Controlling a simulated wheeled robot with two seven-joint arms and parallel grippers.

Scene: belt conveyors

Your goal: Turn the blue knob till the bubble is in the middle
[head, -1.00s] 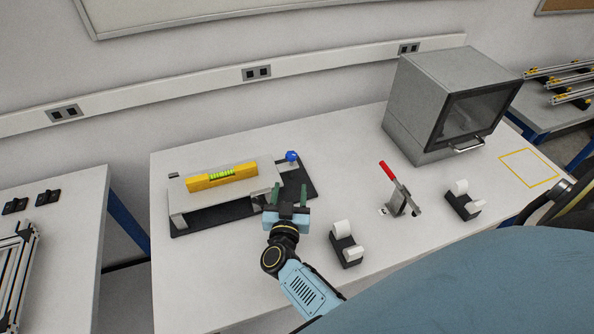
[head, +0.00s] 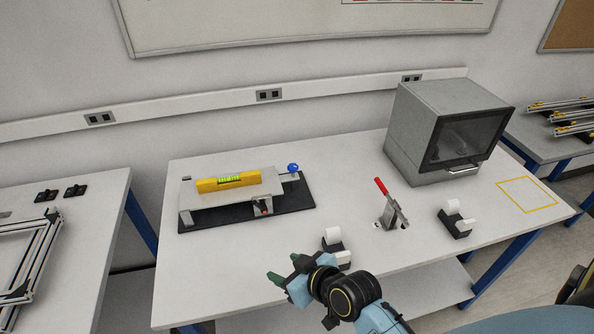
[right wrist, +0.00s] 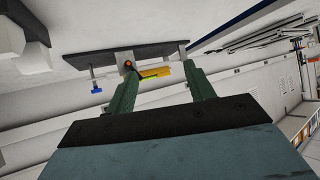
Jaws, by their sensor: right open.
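The yellow spirit level (head: 215,185) with a green vial lies on a grey raised plate (head: 205,200) over a black base (head: 290,200). The bubble's place in the vial is too small to tell. The blue knob (head: 293,167) stands at the plate's right end. My right gripper (head: 284,268) is open and empty, in front of the base near the table's front edge, pointing left and well apart from the knob. In the right wrist view the level (right wrist: 155,72) shows between the fingers and the blue knob (right wrist: 96,89) left of them. My left gripper is out of view.
A tape dispenser (head: 333,242) stands just behind my right gripper. A red-handled clamp (head: 391,212), a second dispenser (head: 456,219) and a grey box with a dark door (head: 445,130) stand farther right. The table's front left is clear.

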